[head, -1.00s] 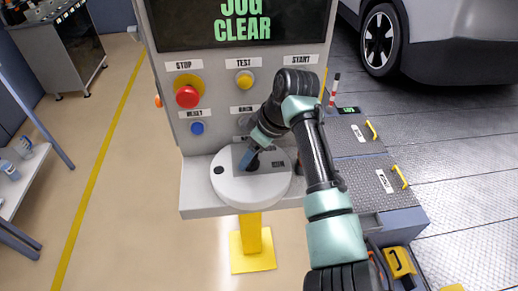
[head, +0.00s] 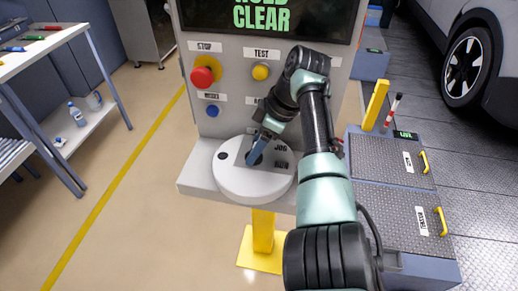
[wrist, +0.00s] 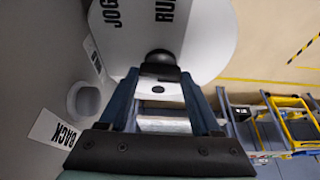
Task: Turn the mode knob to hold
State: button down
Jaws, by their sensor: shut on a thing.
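The mode knob is dark, and a small part of it (wrist: 160,60) shows between my fingers in the wrist view. It stands on a round white dial (head: 240,187) on the shelf of the control panel. JOG and RUN labels are legible on the dial (wrist: 200,50) in the wrist view. My gripper (head: 256,156) reaches down onto the knob, its blue fingers (wrist: 160,84) shut on either side of it. The panel screen (head: 262,17) shows CLEAR; the line above is cut by the frame edge and appears to read HOLD. My gripper hides much of the knob.
The panel carries a red stop button (head: 203,75), a yellow test button (head: 261,71) and a blue reset button (head: 212,111). A grey platform (head: 390,160) with yellow handles stands to the right, with a car (head: 469,65) beyond. A workbench (head: 45,48) stands left; open floor lies between.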

jog(key=shift+r+n, duration=0.15)
jog(key=shift+n, duration=0.15)
jog(key=shift+c, duration=0.4)
grip_release()
jog(key=w+b+v, duration=0.1)
jog(key=v, duration=1.1)
jog(key=shift+s+d+r, duration=0.15)
jog(key=shift+s+r, duration=0.2)
jog(key=shift+s, duration=0.1)
